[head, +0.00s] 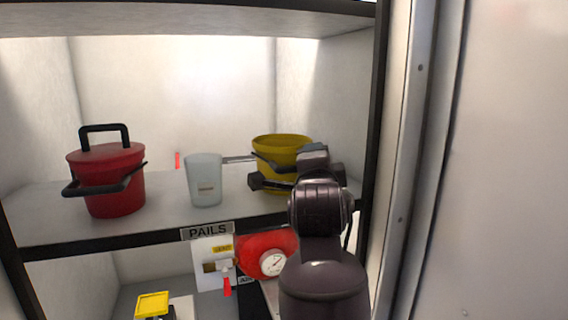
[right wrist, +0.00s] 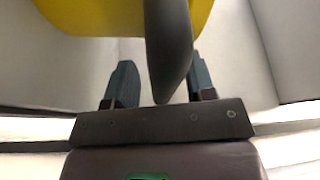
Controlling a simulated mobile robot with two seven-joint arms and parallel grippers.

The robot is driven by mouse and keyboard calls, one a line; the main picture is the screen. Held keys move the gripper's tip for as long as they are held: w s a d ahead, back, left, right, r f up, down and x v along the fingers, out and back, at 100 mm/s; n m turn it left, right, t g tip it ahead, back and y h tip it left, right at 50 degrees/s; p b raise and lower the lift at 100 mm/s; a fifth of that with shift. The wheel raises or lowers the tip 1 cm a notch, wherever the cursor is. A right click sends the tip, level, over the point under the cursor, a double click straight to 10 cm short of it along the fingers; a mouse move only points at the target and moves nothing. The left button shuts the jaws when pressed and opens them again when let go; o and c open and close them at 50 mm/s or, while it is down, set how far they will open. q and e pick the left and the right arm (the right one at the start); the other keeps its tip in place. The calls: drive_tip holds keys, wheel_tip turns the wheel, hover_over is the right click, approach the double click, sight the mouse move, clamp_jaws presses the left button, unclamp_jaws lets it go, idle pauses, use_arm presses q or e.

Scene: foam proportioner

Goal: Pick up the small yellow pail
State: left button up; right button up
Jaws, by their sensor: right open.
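The small yellow pail (head: 282,145) stands on the shelf labelled PAILS, at the right, with a dark grey handle lowered against its near side. My right gripper (head: 292,178) is in front of the pail and hides part of its lower right side. In the right wrist view the yellow pail (right wrist: 105,15) fills the top, and its dark handle (right wrist: 168,45) hangs between the fingers of my open right gripper (right wrist: 160,82). Both fingers look apart from the handle. My left gripper is not in view.
A red lidded pail (head: 108,178) and a translucent cup (head: 204,180) stand left on the same shelf (head: 150,225). The cabinet's right post (head: 375,110) is close to my right arm. Below are a gauge (head: 272,263), a red-handled valve (head: 226,275) and a yellow-topped item (head: 152,304).

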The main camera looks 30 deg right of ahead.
drive_tip(key=shift+s+a+r, duration=0.1)
drive_tip(key=shift+s+a, duration=0.05)
drive_tip(key=shift+c, duration=0.5)
clamp_jaws()
